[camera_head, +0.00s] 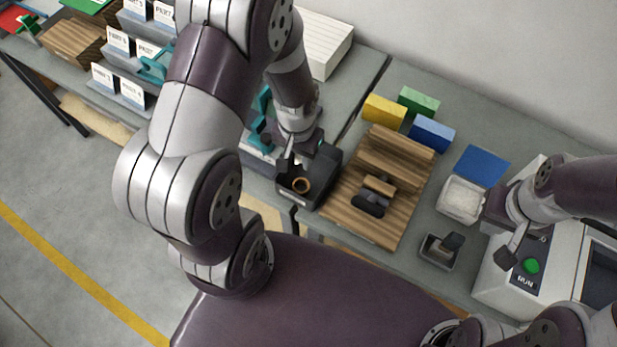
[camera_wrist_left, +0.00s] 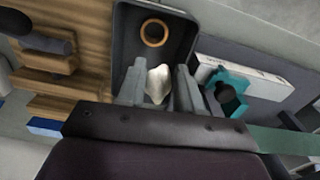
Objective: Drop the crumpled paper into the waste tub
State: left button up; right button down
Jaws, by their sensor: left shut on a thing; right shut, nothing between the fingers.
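The crumpled paper (camera_wrist_left: 157,85) is a small off-white lump between the two fingers of my left gripper (camera_wrist_left: 159,72) in the left wrist view. My left gripper (camera_head: 298,160) points down over the dark waste tub (camera_head: 297,203), which also shows in the wrist view (camera_wrist_left: 126,42). An orange-brown ring (camera_head: 301,185) lies in the tub, also clear in the wrist view (camera_wrist_left: 155,32). My right gripper (camera_head: 507,257) is shut and empty, beside the white machine at the right.
A wooden stepped stand (camera_head: 400,160) is right of the tub. Yellow (camera_head: 384,110), green (camera_head: 418,101) and blue (camera_head: 431,134) blocks stand behind it. A white-filled tray (camera_head: 461,199) and a small dark container (camera_head: 440,252) are further right. Teal parts (camera_wrist_left: 228,90) lie close beside the tub.

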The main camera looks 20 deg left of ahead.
pick_arm(q)
jog(key=o, duration=1.1)
jog(key=shift+d+r, duration=0.2)
jog(key=shift+d, duration=0.1)
jog(key=shift+a, duration=0.15)
jog(key=shift+r, duration=0.3)
notch_tip(320, 180, up, 12)
jog(key=shift+b, duration=0.3)
jog(key=shift+t, duration=0.7)
jog(key=shift+s+d+f, duration=0.65)
jog(key=shift+s, duration=0.2)
jog(key=shift+s+d+f, duration=0.6)
jog(key=shift+s+d, duration=0.05)
jog(key=shift+s, duration=0.15)
